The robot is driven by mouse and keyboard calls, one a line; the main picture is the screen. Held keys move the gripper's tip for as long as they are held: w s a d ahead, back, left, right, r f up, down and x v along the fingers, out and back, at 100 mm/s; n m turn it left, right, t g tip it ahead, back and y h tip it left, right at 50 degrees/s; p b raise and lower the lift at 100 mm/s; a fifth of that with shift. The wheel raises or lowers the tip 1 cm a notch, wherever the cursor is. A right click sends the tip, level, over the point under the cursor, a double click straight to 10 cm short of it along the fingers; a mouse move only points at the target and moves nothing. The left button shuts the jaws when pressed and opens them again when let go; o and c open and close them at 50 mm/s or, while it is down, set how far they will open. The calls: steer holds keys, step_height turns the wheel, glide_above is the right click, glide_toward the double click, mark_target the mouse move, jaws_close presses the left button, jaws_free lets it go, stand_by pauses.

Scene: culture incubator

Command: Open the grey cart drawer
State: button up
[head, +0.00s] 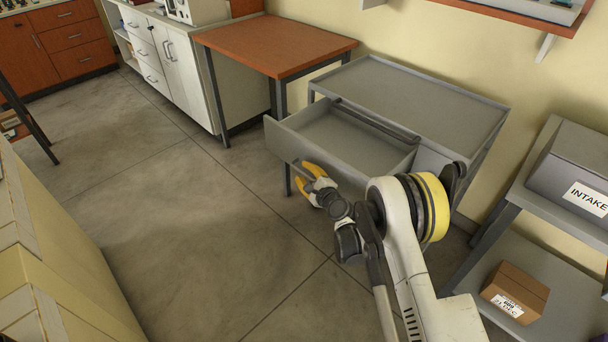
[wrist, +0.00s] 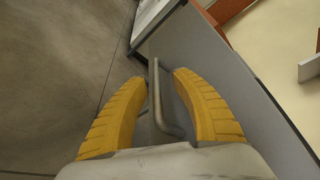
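The grey cart (head: 420,97) stands against the wall in the head view. Its drawer (head: 335,132) is pulled well out towards the left, and its inside looks empty. My gripper (head: 304,178) is at the drawer's front, with its yellow fingers spread. In the wrist view my gripper (wrist: 160,82) has one finger on each side of the metal bar handle (wrist: 157,95). The fingertips are wider apart than the bar is thick, with gaps visible beside it. The drawer front (wrist: 205,75) fills the area behind the handle.
An orange-topped table (head: 275,45) stands left of the cart. A shelf at the right holds a grey INTAKE bin (head: 575,175) and a cardboard box (head: 515,290). Beige units (head: 50,270) stand at the lower left. The floor (head: 190,210) between is clear.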

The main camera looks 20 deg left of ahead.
step_height(320, 180, up, 9)
steer(key=shift+r, duration=0.15)
stand_by(0.4)
steer(key=shift+d+r, duration=0.1)
steer(key=shift+r, duration=0.05)
steer(key=d+r+n+h, duration=0.2)
steer(key=d+r+n, duration=0.3)
steer(key=d+r, duration=0.85)
steer(key=s+d+r+n+h, duration=0.3)
steer(key=s+d+r, duration=0.4)
steer(key=d, duration=0.4)
steer(key=s+d+f+n+g+h, duration=0.1)
steer(key=s+d+n+h, duration=0.2)
steer(key=s+d, duration=0.9)
steer(key=s+d+f+n+g+h, duration=0.1)
steer(key=s+d+n+g+h, duration=0.1)
steer(key=s+d, duration=1)
steer(key=s+n+h, duration=0.1)
steer(key=s, duration=0.2)
steer(key=shift+s+d+f+n+h, duration=0.3)
steer(key=shift+s+f, duration=0.05)
steer(key=shift+f, duration=0.05)
